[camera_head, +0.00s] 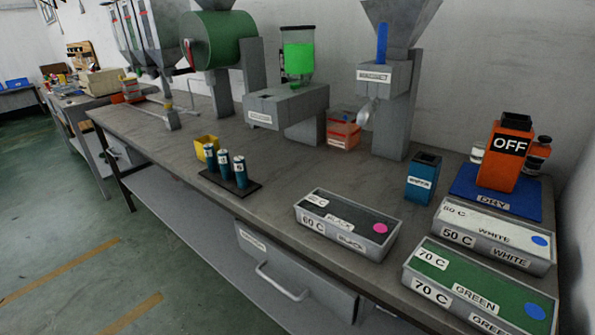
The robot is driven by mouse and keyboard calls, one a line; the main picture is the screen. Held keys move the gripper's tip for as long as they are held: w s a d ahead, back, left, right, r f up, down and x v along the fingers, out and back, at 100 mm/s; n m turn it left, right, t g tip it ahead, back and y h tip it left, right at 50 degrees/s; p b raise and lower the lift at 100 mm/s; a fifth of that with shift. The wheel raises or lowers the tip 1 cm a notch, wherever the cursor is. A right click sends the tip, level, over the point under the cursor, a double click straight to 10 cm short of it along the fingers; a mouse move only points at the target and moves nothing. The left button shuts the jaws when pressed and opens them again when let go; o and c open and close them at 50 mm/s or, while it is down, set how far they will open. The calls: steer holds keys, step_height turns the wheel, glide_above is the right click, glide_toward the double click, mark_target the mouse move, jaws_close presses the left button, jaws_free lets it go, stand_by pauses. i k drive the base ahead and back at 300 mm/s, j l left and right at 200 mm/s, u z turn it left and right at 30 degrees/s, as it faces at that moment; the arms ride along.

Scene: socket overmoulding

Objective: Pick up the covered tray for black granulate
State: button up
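The black granulate tray (365,248) is a grey tray with dark content or a dark top, labelled "BLACK" and "60 C", with a pink round sticker at its right end. It lies on the grey workbench (290,188) near the front edge, right of centre. I cannot tell from here whether a separate cover lies on it. Nothing is touching it from above. My gripper is not in view.
A white tray (470,243) and a green tray (430,295) stand to its right. A blue container (422,178) and an orange "OFF" device (505,158) on a blue mat stand behind. Teal cylinders (240,172) stand left. Machines line the wall. A drawer handle (280,284) protrudes below.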

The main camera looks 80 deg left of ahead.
mark_target(371, 233)
steer(key=u, duration=1.55)
